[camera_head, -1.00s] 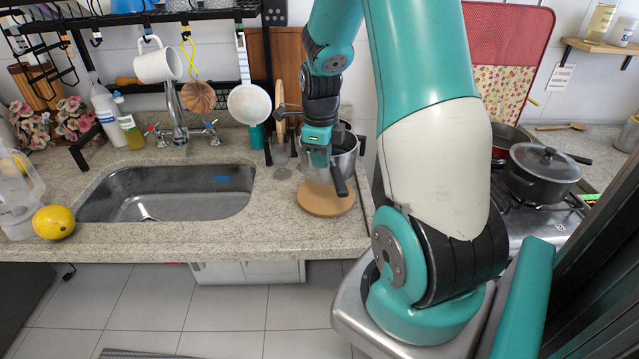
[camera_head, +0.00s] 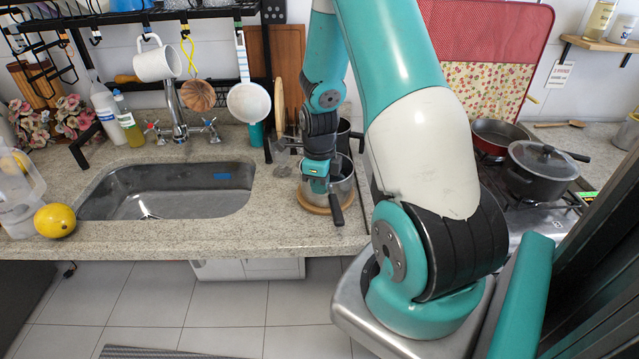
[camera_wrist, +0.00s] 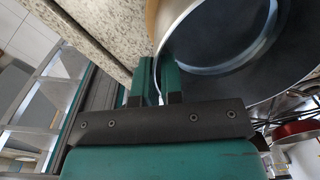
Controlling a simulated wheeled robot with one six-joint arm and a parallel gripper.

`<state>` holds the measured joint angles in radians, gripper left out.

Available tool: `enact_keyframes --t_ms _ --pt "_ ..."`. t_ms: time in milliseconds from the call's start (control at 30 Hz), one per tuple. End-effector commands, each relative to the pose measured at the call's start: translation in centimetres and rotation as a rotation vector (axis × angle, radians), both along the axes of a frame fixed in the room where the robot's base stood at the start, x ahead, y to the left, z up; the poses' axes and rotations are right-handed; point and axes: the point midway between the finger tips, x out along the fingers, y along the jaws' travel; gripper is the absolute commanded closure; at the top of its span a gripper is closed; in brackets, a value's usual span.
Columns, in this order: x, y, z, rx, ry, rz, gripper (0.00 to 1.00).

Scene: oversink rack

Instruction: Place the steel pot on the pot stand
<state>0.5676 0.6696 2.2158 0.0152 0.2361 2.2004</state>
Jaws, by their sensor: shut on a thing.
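The steel pot (camera_head: 344,186), with a dark handle, is at the right of the sink in the head view. It appears upright over the round wooden pot stand (camera_head: 311,208), whose front edge shows below it. I cannot tell for certain whether the pot touches the stand. My gripper (camera_head: 318,187) points down and is shut on the pot's near-left wall. In the wrist view my gripper (camera_wrist: 160,78) has the rim of the pot (camera_wrist: 215,60) at its fingers, and the inside of the pot looks empty.
The steel sink (camera_head: 170,192) lies to the left. Glasses (camera_head: 283,158) stand close behind and left of the pot. A lidded dark pot (camera_head: 540,170) and a red pan (camera_head: 497,136) are on the stove at right.

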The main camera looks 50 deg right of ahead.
Motion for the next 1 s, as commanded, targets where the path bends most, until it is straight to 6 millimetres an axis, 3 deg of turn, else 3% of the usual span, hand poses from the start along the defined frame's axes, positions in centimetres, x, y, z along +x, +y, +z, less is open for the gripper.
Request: enact_keyframes --t_ms 33,133,533,1000 --pt "0.0 0.0 -0.1 0.0 0.0 0.0 0.88" --pt "0.0 0.0 -0.1 0.0 0.0 0.0 0.67" --pt "0.0 -0.1 0.9 -0.002 -0.003 0.0 0.67" --pt "0.0 0.2 10.1 -0.003 -0.006 0.0 0.67"
